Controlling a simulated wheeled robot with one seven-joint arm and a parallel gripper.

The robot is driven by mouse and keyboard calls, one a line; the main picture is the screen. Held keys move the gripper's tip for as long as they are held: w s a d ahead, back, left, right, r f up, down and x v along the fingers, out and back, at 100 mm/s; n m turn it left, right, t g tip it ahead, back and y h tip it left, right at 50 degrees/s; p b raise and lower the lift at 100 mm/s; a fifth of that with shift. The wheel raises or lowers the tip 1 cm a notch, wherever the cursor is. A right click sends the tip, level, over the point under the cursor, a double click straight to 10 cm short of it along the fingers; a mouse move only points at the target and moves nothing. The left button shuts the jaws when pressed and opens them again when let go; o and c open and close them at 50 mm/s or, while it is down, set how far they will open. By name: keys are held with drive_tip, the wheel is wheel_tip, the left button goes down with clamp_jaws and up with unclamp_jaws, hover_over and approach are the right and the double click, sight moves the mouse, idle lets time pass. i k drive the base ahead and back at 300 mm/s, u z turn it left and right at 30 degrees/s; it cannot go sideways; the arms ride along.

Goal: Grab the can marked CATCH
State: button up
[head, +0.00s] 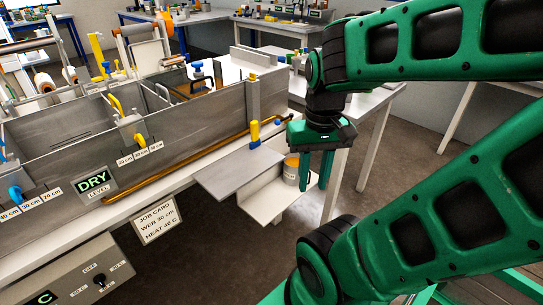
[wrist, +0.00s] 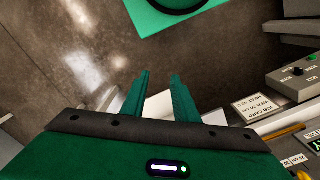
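A can (head: 291,171) with an orange top and a pale label stands on a low white shelf (head: 262,208) beside the bath. I cannot read a mark on it, and part of it is hidden behind my gripper. My gripper (head: 315,184) points down in front of the can's right side in the head view, its two green fingers apart. The fingers also show in the wrist view (wrist: 160,98), with a gap and nothing seen between them. The can cannot be made out in the wrist view.
A grey plate (head: 238,171) juts out over the shelf's left part. The steel bath (head: 70,142) with its DRY sign (head: 95,182) stands left, with a long brown rod (head: 180,165) along its front. A white table (head: 372,112) stands behind my gripper. Open floor lies below.

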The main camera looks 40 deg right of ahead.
sight(291, 178)
drive_tip(key=z, duration=1.1)
